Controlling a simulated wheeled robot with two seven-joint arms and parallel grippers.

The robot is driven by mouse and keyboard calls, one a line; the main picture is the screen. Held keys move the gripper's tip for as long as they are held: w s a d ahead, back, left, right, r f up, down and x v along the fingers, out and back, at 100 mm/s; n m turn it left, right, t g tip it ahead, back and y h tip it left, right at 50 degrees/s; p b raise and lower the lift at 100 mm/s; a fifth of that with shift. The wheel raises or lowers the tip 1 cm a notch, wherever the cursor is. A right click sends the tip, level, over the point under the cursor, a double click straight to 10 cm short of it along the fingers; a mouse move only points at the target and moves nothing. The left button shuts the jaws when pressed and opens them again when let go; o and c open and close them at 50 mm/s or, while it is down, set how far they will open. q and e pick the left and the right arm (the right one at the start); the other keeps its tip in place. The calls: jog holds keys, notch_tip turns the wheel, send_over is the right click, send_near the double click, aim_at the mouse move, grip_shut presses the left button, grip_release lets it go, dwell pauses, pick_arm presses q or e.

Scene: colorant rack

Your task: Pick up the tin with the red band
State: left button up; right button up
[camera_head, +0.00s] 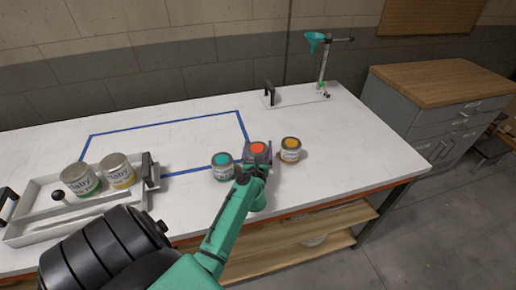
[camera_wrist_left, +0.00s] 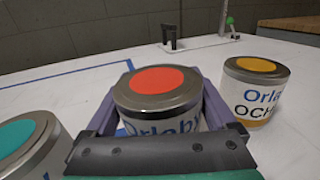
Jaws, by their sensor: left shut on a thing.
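The tin with the red top (camera_head: 257,148) stands on the white table between a teal-topped tin (camera_head: 222,167) and an ochre-topped tin (camera_head: 290,149). My left gripper (camera_head: 258,154) is shut on the red tin. In the left wrist view the red tin (camera_wrist_left: 157,90) sits between the two purple fingers, one on each side, with its lower part hidden by the gripper body. The ochre tin (camera_wrist_left: 255,90) is close on its right and the teal tin (camera_wrist_left: 30,145) on its left. Whether the red tin touches the table is hidden. My right gripper is not in view.
A grey tray (camera_head: 40,215) at the left holds two tins, one green-banded (camera_head: 80,179) and one yellow-banded (camera_head: 117,170). Blue tape (camera_head: 170,122) outlines a clear area behind. A stand with a teal funnel (camera_head: 316,40) is at the back right. A cabinet (camera_head: 430,110) stands beyond the table.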

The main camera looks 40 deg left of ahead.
pick_arm(q)
notch_tip(320, 180, up, 10)
jog(key=p, duration=0.5)
jog(key=shift+f, duration=0.25)
notch_tip(320, 180, up, 9)
jog(key=p, duration=0.1)
jog(key=shift+r, duration=0.15)
